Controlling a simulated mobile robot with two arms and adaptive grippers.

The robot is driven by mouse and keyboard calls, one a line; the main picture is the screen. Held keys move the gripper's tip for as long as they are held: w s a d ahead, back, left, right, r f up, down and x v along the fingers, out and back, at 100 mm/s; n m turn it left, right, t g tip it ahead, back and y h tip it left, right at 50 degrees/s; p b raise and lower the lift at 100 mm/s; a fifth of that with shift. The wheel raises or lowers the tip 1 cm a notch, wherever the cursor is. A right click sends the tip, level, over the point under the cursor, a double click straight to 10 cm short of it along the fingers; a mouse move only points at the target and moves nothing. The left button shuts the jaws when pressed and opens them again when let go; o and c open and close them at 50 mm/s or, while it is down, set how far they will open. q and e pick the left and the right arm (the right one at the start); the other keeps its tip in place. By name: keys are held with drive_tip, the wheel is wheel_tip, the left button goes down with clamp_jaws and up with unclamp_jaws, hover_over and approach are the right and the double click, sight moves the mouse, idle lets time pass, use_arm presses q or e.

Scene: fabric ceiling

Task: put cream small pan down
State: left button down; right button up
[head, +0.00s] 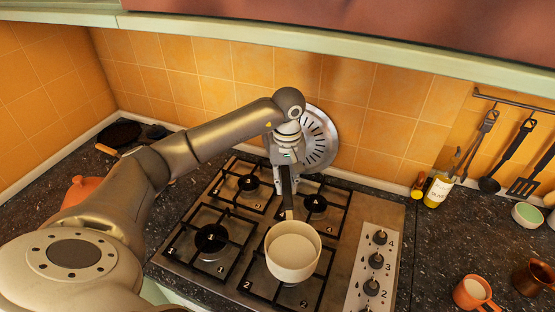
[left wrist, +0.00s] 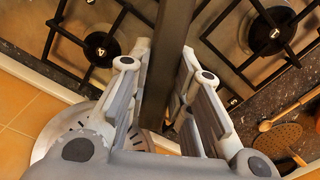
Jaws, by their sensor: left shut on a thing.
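The cream small pan (head: 293,250) is over the front right burner of the gas hob (head: 187,244). It looks upright and empty, its dark handle pointing toward the back wall. I cannot tell whether its base touches the grate. My left gripper (head: 285,188) is shut on the handle near its far end. In the left wrist view the dark handle (left wrist: 167,70) runs between the two fingers of the gripper (left wrist: 165,90). The pan's bowl is out of that view. My right gripper is not in view.
A round slotted metal disc (head: 319,138) leans on the tiled wall behind the gripper. Control knobs (head: 376,261) are right of the pan. An oil bottle (head: 438,190), a green bowl (head: 527,215) and an orange mug (head: 472,292) stand farther right. The front left burner (head: 211,239) is clear.

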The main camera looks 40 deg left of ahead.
use_arm(q)
wheel_tip(320, 180, down, 6)
drive_tip(key=a+n+b, duration=0.1)
drive_tip(key=a+b, duration=0.2)
drive_tip(key=b, duration=0.3)
drive_tip(key=shift+w, duration=0.2)
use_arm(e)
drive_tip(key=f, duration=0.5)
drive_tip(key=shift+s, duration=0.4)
use_arm(q)
drive_tip(key=shift+d+f, duration=0.1)
